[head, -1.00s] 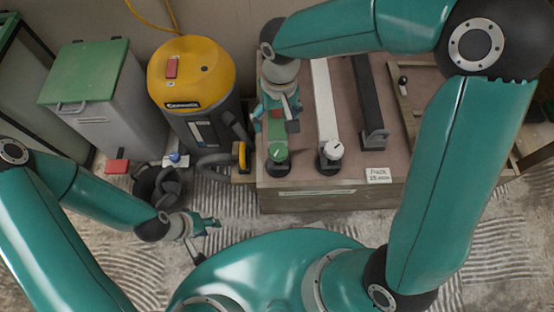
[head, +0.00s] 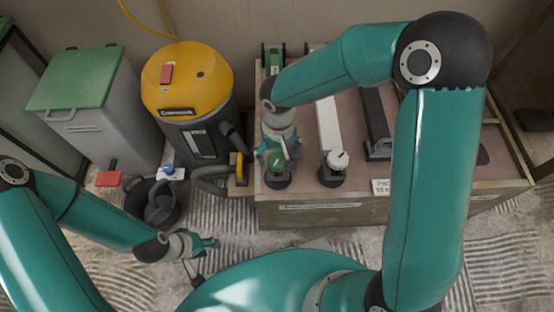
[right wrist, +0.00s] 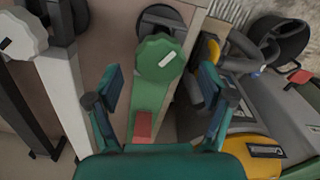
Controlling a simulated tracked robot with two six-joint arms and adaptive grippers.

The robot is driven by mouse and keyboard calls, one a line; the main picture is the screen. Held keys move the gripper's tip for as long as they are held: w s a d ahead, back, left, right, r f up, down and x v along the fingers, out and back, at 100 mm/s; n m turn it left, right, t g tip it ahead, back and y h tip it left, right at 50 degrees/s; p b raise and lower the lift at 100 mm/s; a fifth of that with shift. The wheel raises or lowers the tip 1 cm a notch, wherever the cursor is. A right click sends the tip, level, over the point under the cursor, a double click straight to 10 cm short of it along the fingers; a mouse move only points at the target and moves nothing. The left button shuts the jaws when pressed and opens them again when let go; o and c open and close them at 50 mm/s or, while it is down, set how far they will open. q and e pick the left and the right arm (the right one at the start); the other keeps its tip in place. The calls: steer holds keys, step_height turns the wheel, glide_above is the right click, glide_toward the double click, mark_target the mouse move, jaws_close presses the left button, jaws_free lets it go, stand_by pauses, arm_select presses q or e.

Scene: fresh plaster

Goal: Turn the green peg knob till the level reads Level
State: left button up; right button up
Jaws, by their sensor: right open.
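The green peg knob (head: 277,160) sits on a dark round base at the near end of a green bar, near the workbench's front edge. In the right wrist view the knob (right wrist: 158,57) is scalloped, with a white mark on its face. My right gripper (head: 279,148) is open just above the knob. In the right wrist view its fingers (right wrist: 158,84) stand apart on either side of the green bar (right wrist: 148,105), and the knob is beyond the tips, not held. My left gripper (head: 204,251) is open and empty over the floor. I cannot make out a level reading.
A white bar with a white knob (head: 337,160) stands close to the right of the green knob, with a black bar (head: 376,120) beyond. A yellow-topped vacuum (head: 187,80), a black bucket (head: 153,203) and a green-lidded bin (head: 90,80) stand left of the workbench (head: 330,214).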

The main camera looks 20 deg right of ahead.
steer(key=shift+f, duration=1.25)
steer(key=c, duration=1.2)
